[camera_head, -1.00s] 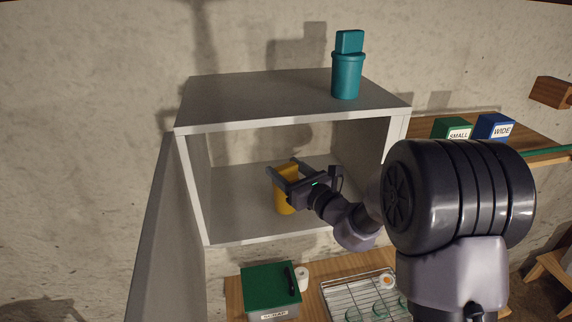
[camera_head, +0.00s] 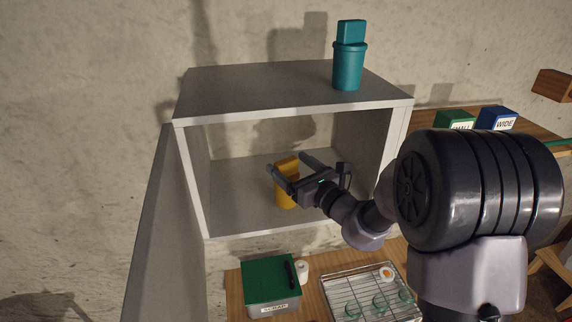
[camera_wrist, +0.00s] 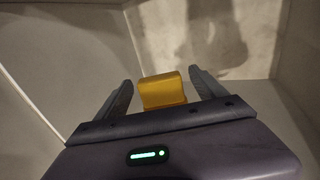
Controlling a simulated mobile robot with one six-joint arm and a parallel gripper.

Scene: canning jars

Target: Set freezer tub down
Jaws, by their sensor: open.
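The yellow freezer tub (camera_head: 287,192) stands upright on the floor of the open grey cabinet (camera_head: 230,208). In the wrist view the tub (camera_wrist: 162,90) shows between the two spread fingers, with a gap on each side. My gripper (camera_head: 295,165) is open at the tub, its fingers to either side of the tub's upper part. Part of the tub is hidden behind my gripper.
A teal container (camera_head: 347,65) stands on the cabinet top. The cabinet door (camera_head: 150,215) is open at the left. Below are a green-lidded scrap box (camera_head: 270,282) and a wire rack (camera_head: 340,292). Small green (camera_head: 455,120) and blue (camera_head: 497,118) boxes stand at right.

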